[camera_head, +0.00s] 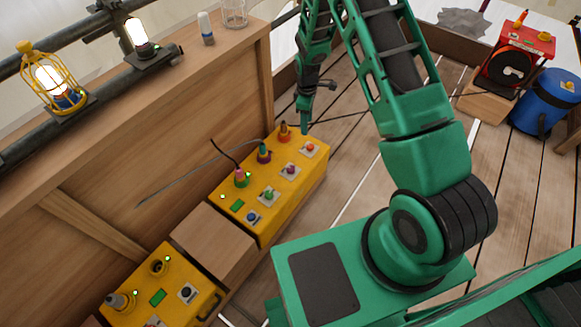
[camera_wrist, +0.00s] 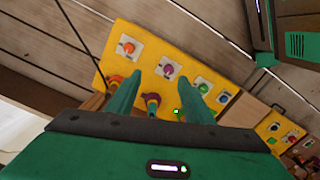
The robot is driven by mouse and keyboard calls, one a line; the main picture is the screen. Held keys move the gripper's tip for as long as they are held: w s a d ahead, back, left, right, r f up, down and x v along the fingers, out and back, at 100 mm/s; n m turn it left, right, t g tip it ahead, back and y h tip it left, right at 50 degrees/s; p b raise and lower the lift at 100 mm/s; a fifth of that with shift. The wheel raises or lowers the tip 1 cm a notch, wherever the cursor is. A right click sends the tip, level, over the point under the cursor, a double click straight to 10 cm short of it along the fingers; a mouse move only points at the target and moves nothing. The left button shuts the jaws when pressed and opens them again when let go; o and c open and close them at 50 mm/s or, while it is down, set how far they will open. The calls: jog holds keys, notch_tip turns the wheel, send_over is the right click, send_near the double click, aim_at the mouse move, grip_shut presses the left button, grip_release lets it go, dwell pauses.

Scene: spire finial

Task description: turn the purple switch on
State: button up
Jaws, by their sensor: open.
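The purple switch (camera_head: 290,169) is a small purple knob on a pale square plate on top of a yellow box (camera_head: 256,234). In the wrist view the purple switch (camera_wrist: 168,70) appears between and just beyond my fingertips. My gripper (camera_wrist: 160,77) is open and empty, its green fingers pointing toward the box. In the head view my gripper (camera_head: 304,122) is seen near the far end of the box, partly edge-on. The gap between the fingers and the switch cannot be told. Whether the switch is on or off is unclear.
On the same box are an orange switch (camera_wrist: 127,47), a green switch (camera_wrist: 203,87) and a blue switch (camera_wrist: 223,97). Plugs, including an orange one (camera_head: 284,133), stand along its back edge by the wooden wall. A second yellow box (camera_head: 180,313) lies nearer.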

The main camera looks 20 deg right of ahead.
aim_at(291, 168)
jog(key=a+f+n, duration=0.1)
jog(key=a+f, duration=0.1)
jog(key=f, duration=0.6)
jog(key=a+f+n, duration=0.1)
jog(key=a+f, duration=0.1)
jog(key=f, duration=0.7)
jog(key=s+a+f+n, duration=0.1)
jog(key=a+f, duration=0.1)
jog(key=f, duration=0.6)
jog(key=shift+a+f+n, duration=0.1)
jog(key=shift+f+n, duration=0.2)
jog(key=shift+f, duration=0.05)
jog(key=shift+c, duration=0.2)
jog(key=c, duration=1)
jog(key=shift+a, duration=0.2)
jog(key=shift+d, duration=0.15)
